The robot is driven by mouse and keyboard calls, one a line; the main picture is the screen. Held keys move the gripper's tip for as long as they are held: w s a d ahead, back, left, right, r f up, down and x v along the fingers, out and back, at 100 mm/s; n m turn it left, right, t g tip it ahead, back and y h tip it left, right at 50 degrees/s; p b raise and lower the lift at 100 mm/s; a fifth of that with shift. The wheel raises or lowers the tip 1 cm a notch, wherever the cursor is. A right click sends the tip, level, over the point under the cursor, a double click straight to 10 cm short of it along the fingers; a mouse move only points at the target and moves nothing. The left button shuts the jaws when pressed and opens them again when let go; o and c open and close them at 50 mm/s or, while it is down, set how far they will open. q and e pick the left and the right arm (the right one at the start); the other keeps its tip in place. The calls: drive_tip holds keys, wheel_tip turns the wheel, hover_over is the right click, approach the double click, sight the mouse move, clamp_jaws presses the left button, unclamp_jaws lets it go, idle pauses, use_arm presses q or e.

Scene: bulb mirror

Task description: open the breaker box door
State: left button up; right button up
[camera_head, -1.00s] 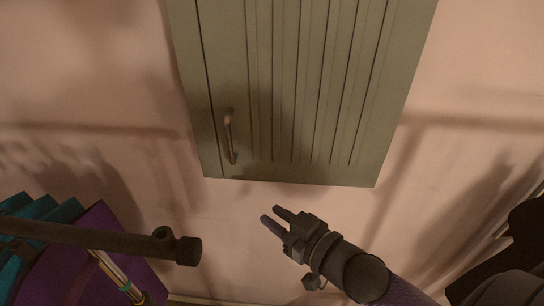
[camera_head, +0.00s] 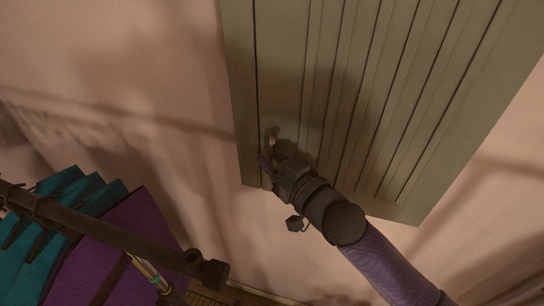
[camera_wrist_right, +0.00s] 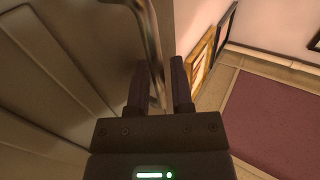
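The breaker box door (camera_head: 350,90) is a grey-green ribbed panel on the wall and looks shut. Its metal bar handle (camera_head: 270,137) is near the lower left corner, partly hidden by my right gripper (camera_head: 271,160). In the right wrist view, the handle (camera_wrist_right: 151,35) runs down between the two fingers of my right gripper (camera_wrist_right: 159,80). The fingers are apart, one on each side of the bar, with a gap visible, so it looks open around the handle. The door surface (camera_wrist_right: 60,70) fills the left of that view. My left gripper is not in view.
A dark rail (camera_head: 110,232) with teal and purple cloths (camera_head: 125,245) stands at the lower left. The wall around the box is bare.

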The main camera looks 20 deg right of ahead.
drive_tip(key=shift+c, duration=0.2)
clamp_jaws()
idle(1.1)
